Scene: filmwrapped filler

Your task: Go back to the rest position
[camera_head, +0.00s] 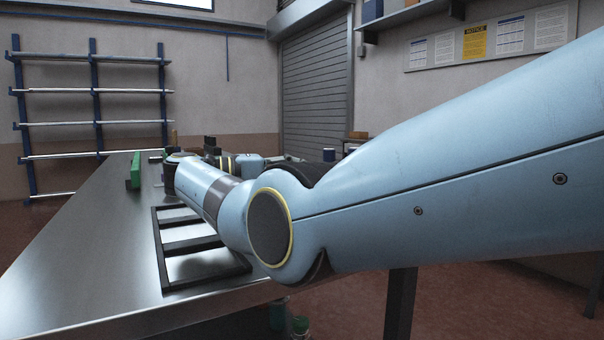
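My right arm comes in from the right and crosses most of the view. It bends at an elbow with a dark cap and a yellow ring, and its forearm reaches back over the metal table (95,265). The wrist parts show small beyond the forearm. The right gripper cannot be made out clearly there, as the arm covers much of that area. My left arm and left gripper do not show.
A black rack frame (162,268) with several openings lies on the table under my forearm. A green item (135,171) stands farther back. Shelving (93,92) stands by the left wall, and a roller shutter (318,92) is behind. The table's left front is clear.

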